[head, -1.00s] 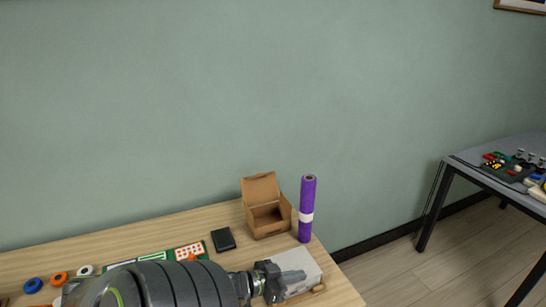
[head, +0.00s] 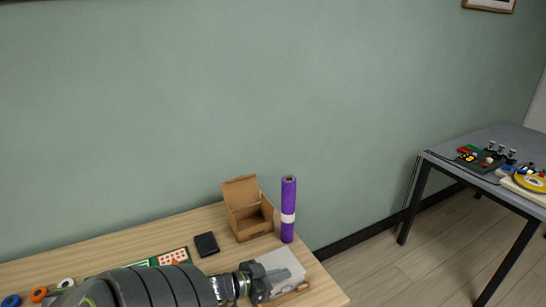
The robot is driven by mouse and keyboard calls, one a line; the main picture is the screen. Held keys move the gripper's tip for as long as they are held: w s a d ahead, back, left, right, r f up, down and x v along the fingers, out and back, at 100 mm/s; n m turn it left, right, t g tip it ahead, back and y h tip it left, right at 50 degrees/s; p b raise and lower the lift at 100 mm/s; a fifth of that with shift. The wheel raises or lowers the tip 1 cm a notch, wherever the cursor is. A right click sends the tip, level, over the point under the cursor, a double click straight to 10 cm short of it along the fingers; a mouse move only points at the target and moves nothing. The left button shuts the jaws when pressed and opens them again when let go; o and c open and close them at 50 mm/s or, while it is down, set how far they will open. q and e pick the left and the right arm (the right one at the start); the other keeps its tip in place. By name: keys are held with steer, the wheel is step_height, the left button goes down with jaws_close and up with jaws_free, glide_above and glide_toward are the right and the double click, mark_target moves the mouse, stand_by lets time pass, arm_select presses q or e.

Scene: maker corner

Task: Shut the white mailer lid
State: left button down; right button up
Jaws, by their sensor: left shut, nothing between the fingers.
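The white mailer (head: 284,262) lies at the right end of the wooden table, low in the head view. Its top looks flat, but my left gripper covers much of it, so I cannot tell how far its lid is down. My left gripper (head: 285,276) is shut and empty, lying over the mailer's top; whether it touches is unclear. A brown edge shows beneath the mailer's front. My right gripper is not in view.
An open brown cardboard box (head: 249,221) stands behind the mailer, beside an upright purple roll (head: 288,210). A black wallet-like item (head: 206,244) and a green board (head: 172,257) lie to the left. A grey table (head: 440,160) with parts stands far right.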

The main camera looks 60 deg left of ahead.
arm_select(q)
step_height(320, 180, up, 3)
steer(key=shift+p, duration=1)
steer(key=d+p+v, duration=0.1)
steer(key=p+v, duration=0.1)
steer(key=v, duration=0.8)
steer(key=shift+a+f, duration=0.2)
steer(key=shift+a, duration=0.15)
